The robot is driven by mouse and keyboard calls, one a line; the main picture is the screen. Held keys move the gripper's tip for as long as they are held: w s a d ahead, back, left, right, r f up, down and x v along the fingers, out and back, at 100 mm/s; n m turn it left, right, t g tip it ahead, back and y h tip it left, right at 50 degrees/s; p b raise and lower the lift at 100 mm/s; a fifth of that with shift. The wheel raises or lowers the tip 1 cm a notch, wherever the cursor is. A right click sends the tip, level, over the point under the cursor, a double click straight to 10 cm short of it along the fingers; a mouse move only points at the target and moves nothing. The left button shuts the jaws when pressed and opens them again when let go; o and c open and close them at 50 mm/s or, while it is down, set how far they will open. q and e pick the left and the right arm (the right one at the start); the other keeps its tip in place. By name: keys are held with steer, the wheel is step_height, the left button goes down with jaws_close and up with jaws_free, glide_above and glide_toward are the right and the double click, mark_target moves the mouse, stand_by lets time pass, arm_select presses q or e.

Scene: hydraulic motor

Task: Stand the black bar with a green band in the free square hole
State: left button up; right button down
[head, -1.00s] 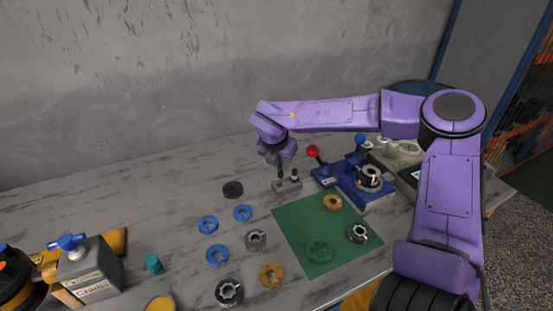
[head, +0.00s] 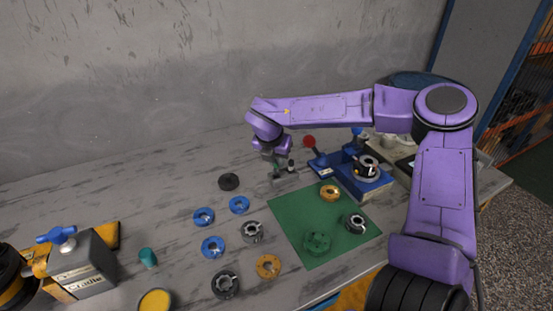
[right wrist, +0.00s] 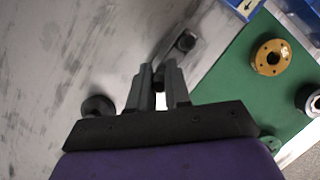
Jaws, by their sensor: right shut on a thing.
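My right gripper (head: 274,166) is shut on the black bar with a green band, low over the grey holder block (head: 280,177). The fingers hide most of the bar in the head view. In the right wrist view a dark end of the bar (right wrist: 160,73) shows between the right gripper's fingertips (right wrist: 160,80), at the near end of the grey block (right wrist: 195,30). I cannot tell whether the bar is above the hole or in it. Another dark bar (head: 291,165) stands in the block's other end. My left gripper is not in view.
A blue fixture (head: 365,182) with a red-knobbed lever (head: 309,141) stands right of the block. A green mat (head: 290,225) with several parts lies in front. A black ring (head: 229,182) and blue rings (head: 239,205) lie to the left. The back left table is clear.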

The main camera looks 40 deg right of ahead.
steer(key=shift+f+b, duration=0.55)
steer(key=shift+f, duration=0.1)
stand_by(0.7)
steer(key=shift+f, duration=0.3)
steer(key=shift+f+b, duration=0.45)
steer(key=shift+b, duration=0.15)
stand_by(0.3)
steer(key=c, duration=0.6)
jaws_free()
steer(key=shift+r, duration=0.15)
steer(key=shift+r+p, duration=2.7)
steer(key=shift+r, duration=0.75)
